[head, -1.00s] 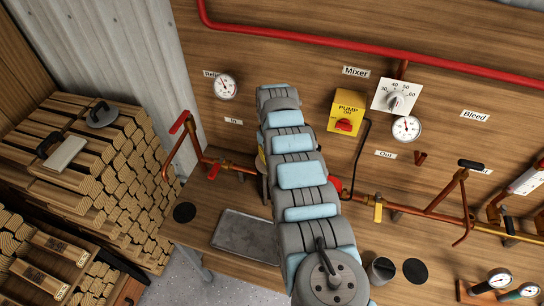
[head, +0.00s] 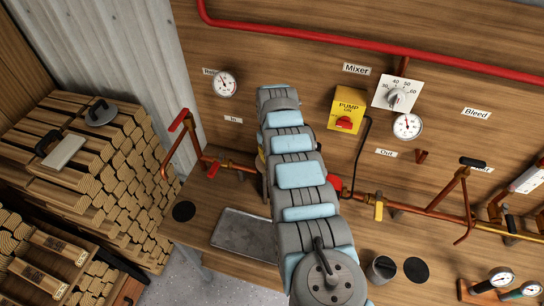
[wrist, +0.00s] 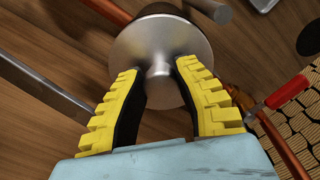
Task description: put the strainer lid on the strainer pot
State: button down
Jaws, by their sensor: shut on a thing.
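A round silver disc with a central knob, which looks like the strainer lid (wrist: 135,48), fills the upper middle of the wrist view. My gripper (wrist: 161,70) has its yellow-and-black fingers on either side of the knob, shut on it. A dark rounded body, possibly the strainer pot (wrist: 158,8), shows partly behind the lid's far edge with a grey cylinder beside it. I cannot tell whether the lid touches it. In the head view my arm covers the gripper and lid; a small grey part of the pipework shows beside the arm.
Copper pipe with a red-handled lever (head: 178,121) runs left of my arm. A grey tray (head: 240,232) and a black disc (head: 184,212) lie on the bench. A yellow pump switch (head: 346,110) and gauges are on the wall. Stacked firewood (head: 130,165) stands left.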

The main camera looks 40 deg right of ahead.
dwell(0.4)
jog(key=shift+c, duration=2.2)
grip_release()
jog(key=shift+r+p, duration=3.5)
jog(key=shift+r, duration=0.05)
notch_tip(320, 180, up, 12)
